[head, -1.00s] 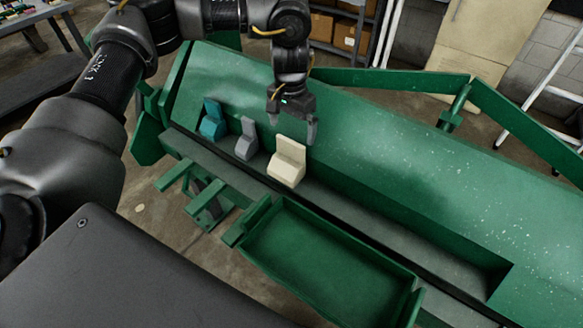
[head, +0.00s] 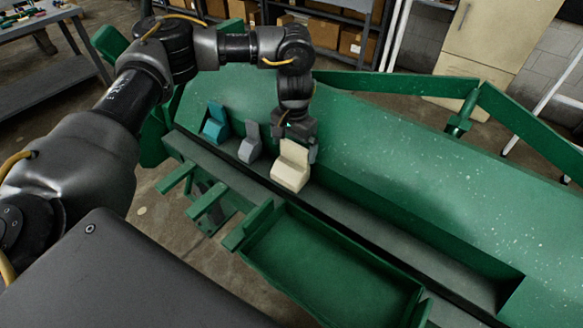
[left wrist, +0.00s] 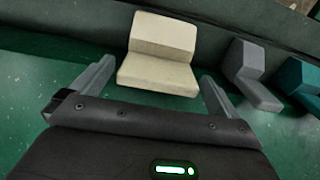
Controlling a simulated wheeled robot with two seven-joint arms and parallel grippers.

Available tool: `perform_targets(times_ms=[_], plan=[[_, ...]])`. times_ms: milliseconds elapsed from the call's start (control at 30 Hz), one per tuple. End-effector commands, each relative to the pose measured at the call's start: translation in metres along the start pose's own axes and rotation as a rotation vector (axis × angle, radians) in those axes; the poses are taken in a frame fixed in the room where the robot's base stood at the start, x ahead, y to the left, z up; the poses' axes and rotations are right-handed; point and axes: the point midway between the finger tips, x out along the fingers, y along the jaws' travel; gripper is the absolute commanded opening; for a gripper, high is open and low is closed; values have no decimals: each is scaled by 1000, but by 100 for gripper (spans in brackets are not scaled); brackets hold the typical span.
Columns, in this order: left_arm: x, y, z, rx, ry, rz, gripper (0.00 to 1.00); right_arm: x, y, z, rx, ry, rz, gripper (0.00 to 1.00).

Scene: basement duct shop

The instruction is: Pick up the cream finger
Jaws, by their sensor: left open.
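The cream finger (head: 290,168) is an L-shaped block standing on the grey ledge of the green machine. In the left wrist view the cream finger (left wrist: 160,55) sits ahead of and between the two spread fingers. My left gripper (head: 297,142) is open and empty, just behind and above the cream finger. In the left wrist view the left gripper (left wrist: 150,85) shows a finger to each side of the block, with no clear contact. The gripper partly overlaps the block's far side in the head view. My right gripper is not in view.
A grey finger (head: 250,143) and a teal finger (head: 215,123) stand left of the cream one on the same ledge. A green tray (head: 330,270) is in front. The sloped green sheet (head: 420,165) rises behind. The ledge to the right is bare.

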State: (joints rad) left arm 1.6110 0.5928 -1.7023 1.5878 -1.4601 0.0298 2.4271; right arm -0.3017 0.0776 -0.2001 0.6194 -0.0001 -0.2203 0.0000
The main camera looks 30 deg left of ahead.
Motion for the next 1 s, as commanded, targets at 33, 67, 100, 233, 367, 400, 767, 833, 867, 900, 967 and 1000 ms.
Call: perform_targets(times_ms=[33, 67, 100, 233, 367, 400, 767, 833, 867, 900, 967, 1000], plan=[[5, 0, 1, -1, -5, 1, 100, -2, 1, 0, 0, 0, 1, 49], [9, 0, 2, -1, -6, 2, 100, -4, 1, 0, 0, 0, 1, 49], [15, 0, 2, -1, -7, 1, 100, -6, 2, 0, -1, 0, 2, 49], [33, 0, 2, 0, -5, -1, 100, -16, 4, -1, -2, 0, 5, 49], [46, 0, 2, 1, -3, 0, 100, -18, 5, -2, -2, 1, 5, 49], [48, 0, 2, 1, -3, 0, 100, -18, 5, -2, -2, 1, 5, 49], [50, 0, 2, 1, -2, 0, 83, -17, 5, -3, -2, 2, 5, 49], [50, 0, 2, 1, -2, 0, 74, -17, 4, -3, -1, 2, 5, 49], [50, 0, 2, 1, -2, 0, 70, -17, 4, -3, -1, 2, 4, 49], [50, 0, 2, 1, -2, 0, 65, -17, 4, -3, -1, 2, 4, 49], [50, 0, 2, 1, -2, 0, 57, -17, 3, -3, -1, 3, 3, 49], [50, 0, 2, 1, -2, 0, 52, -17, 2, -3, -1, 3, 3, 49]])
